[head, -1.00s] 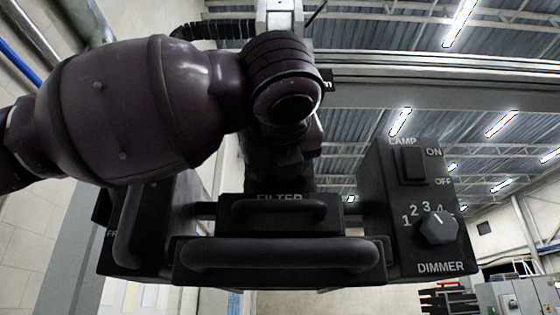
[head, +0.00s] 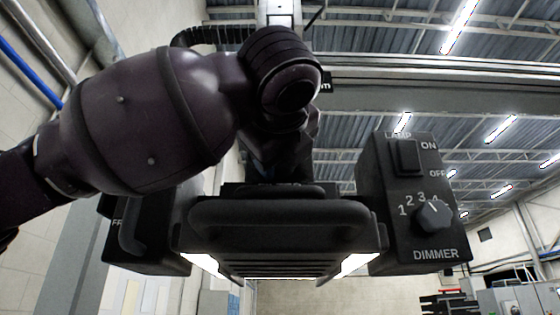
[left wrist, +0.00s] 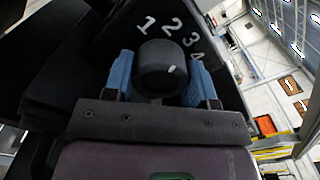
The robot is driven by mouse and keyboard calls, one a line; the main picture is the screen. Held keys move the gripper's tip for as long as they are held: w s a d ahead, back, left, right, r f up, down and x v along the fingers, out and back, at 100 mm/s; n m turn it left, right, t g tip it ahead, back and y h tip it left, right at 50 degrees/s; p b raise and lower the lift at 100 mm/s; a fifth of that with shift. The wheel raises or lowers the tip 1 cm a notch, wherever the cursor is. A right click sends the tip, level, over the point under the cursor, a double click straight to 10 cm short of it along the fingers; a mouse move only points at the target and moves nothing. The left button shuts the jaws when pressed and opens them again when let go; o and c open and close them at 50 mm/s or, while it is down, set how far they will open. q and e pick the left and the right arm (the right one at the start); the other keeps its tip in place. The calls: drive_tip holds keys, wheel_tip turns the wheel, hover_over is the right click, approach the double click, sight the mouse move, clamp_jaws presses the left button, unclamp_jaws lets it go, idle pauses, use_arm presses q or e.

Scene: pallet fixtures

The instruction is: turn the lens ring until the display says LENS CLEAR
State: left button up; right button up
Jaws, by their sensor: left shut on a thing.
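My left gripper (left wrist: 165,82) has its two blue fingers on either side of a round dark knob (left wrist: 164,66) in the left wrist view. The knob has one white mark, pointing toward the 4, with numbers 1 to 4 printed around it. I take it as the lens ring, but no label on it is readable. In the head view my left arm reaches behind the black fixture (head: 280,215), which hides the fingers and that knob. No display with text shows in either view. My right gripper is not in view.
The fixture's right box carries a LAMP switch (head: 408,156) and a DIMMER knob (head: 434,215) with nothing on it. A large bar handle (head: 280,213) crosses the front, above slats and two lit strips (head: 358,264). A left box (head: 150,230) has a vertical handle.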

use_arm(q)
drive_tip(key=shift+n, duration=0.5)
